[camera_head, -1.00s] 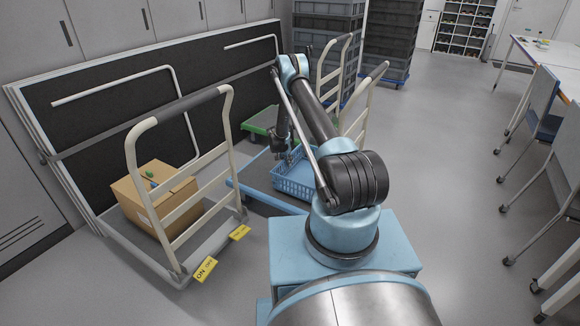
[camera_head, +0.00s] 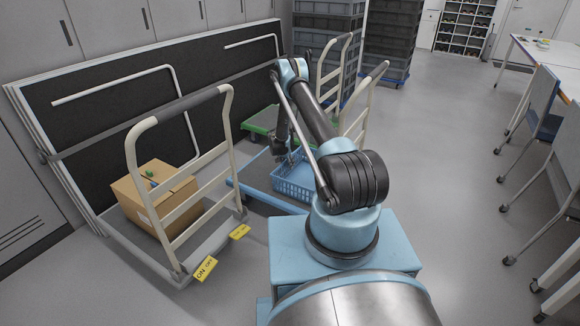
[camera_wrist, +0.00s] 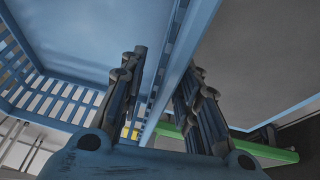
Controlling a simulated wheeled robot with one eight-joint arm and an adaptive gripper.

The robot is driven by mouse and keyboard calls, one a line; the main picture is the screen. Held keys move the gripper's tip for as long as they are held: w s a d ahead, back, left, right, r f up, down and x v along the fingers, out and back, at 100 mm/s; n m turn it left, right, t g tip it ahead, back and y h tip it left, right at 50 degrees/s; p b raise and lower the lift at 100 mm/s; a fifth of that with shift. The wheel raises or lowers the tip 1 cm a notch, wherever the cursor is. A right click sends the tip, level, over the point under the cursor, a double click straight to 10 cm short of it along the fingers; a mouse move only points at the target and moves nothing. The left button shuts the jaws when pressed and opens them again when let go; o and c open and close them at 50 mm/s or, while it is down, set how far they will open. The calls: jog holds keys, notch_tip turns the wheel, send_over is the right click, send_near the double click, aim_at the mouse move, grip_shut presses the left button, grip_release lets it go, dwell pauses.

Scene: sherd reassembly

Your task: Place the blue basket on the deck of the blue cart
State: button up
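The blue basket (camera_head: 294,185), with slotted walls, is in the head view behind my arm. It overlaps the right part of the blue cart (camera_head: 262,196), whose grey deck (camera_head: 258,168) shows to its left. I cannot tell whether its base touches the deck. My gripper (camera_head: 285,152) is at the basket's far side, partly hidden by my arm. In the wrist view the two dark fingers (camera_wrist: 165,95) stand apart on either side of the basket's wall (camera_wrist: 178,62). A gap shows between the left finger and the wall. The basket's inside (camera_wrist: 80,35) looks empty.
A cart with a cardboard box (camera_head: 155,195) and yellow tags (camera_head: 205,268) stands at left. A green cart (camera_head: 262,124) is behind the blue one. Cream handles (camera_head: 362,110) rise beside my arm, with stacked grey crates (camera_head: 330,40) beyond.

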jog(key=s+r+n, duration=0.1)
jog(key=s+r, duration=0.2)
jog(key=r, duration=0.8)
jog(key=s+r, duration=0.4)
jog(key=r, duration=0.7)
jog(key=s+r+n, duration=0.1)
jog(key=s+r, duration=0.2)
jog(key=r, duration=0.8)
jog(key=s+d+r+n+y, duration=0.1)
jog(key=s+d+r, duration=0.3)
jog(key=s+r, duration=1.05)
jog(key=s+d+r+n+y, duration=0.1)
jog(key=s+r, duration=0.2)
jog(key=s, duration=0.7)
jog(key=s+d+r+n, duration=0.15)
jog(key=s+r, duration=0.25)
jog(key=s, duration=0.6)
jog(key=s+f+n, duration=0.1)
jog(key=s+f, duration=0.2)
jog(key=s, duration=0.7)
jog(key=s+d+f+y, duration=0.1)
jog(key=s+f, duration=0.3)
jog(key=s, duration=0.5)
jog(key=shift+s+d+n+g, duration=0.2)
jog(key=shift+s+n+g, duration=0.15)
jog(key=shift+g, duration=0.05)
